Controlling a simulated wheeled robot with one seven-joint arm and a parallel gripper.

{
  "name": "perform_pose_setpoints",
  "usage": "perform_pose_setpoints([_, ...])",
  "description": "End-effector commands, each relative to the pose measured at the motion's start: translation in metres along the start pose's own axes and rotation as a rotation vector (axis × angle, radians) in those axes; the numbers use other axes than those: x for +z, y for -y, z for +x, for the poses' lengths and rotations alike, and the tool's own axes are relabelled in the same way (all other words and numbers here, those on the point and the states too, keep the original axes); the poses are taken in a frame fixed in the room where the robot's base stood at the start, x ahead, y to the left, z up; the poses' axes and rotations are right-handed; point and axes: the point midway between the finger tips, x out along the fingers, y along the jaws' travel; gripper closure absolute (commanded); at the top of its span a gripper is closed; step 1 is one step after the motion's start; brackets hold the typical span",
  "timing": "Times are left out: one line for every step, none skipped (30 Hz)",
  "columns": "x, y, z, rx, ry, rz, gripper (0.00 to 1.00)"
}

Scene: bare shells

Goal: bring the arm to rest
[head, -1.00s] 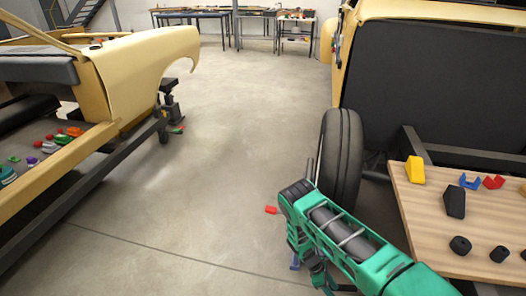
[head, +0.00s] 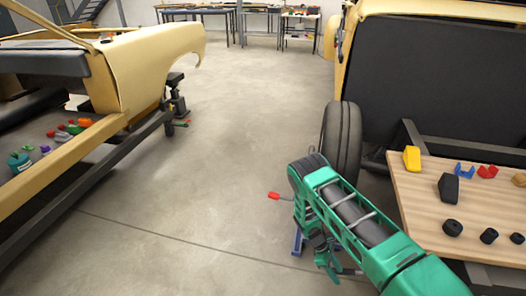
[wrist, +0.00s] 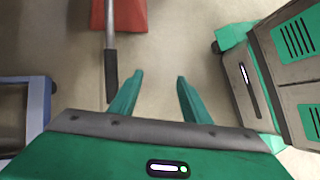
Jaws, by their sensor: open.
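My arm (head: 350,220), green with dark inner parts, is folded low at the lower right of the head view, beside the right-hand car's wheel. My gripper shows in the wrist view (wrist: 156,88), with two green fingers apart and nothing between them. It points down at bare concrete floor. In the head view the fingers are not clear below the arm.
A red object (wrist: 120,14) and a dark-ended rod (wrist: 110,65) lie near the fingers; a blue frame (wrist: 38,105) stands left. Car shells stand left (head: 150,65) and right. A wooden board (head: 420,215) with several blocks is right of my arm. The middle floor is clear.

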Motion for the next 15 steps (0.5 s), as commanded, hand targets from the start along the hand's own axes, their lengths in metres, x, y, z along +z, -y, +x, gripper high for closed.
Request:
perform_pose_setpoints([0.005,-0.005,-0.012,-0.001,-0.009,0.022,0.57])
perform_pose_setpoints([0.009,-0.007,-0.018,-0.003,-0.013,0.035,0.57])
perform_pose_setpoints([0.015,-0.01,-0.027,-0.007,-0.018,0.056,0.57])
perform_pose_setpoints([0.019,-0.013,-0.035,-0.009,-0.024,0.074,0.57])
perform_pose_setpoints([0.024,-0.015,-0.044,-0.011,-0.03,0.093,0.57])
perform_pose_setpoints([0.032,-0.019,-0.056,-0.015,-0.039,0.119,0.57])
perform_pose_setpoints([0.039,-0.022,-0.066,-0.018,-0.046,0.142,0.57])
perform_pose_setpoints([0.046,-0.024,-0.076,-0.022,-0.053,0.166,0.57])
perform_pose_setpoints([0.056,-0.028,-0.09,-0.028,-0.063,0.198,0.57])
perform_pose_setpoints([0.064,-0.029,-0.1,-0.032,-0.07,0.222,0.57])
perform_pose_setpoints([0.071,-0.032,-0.11,-0.036,-0.077,0.245,0.57])
perform_pose_setpoints([0.082,-0.034,-0.122,-0.042,-0.087,0.277,0.57])
perform_pose_setpoints([0.09,-0.035,-0.132,-0.046,-0.094,0.301,0.57])
perform_pose_setpoints([0.098,-0.036,-0.141,-0.051,-0.101,0.323,0.57])
perform_pose_setpoints([0.109,-0.037,-0.153,-0.057,-0.11,0.355,0.57])
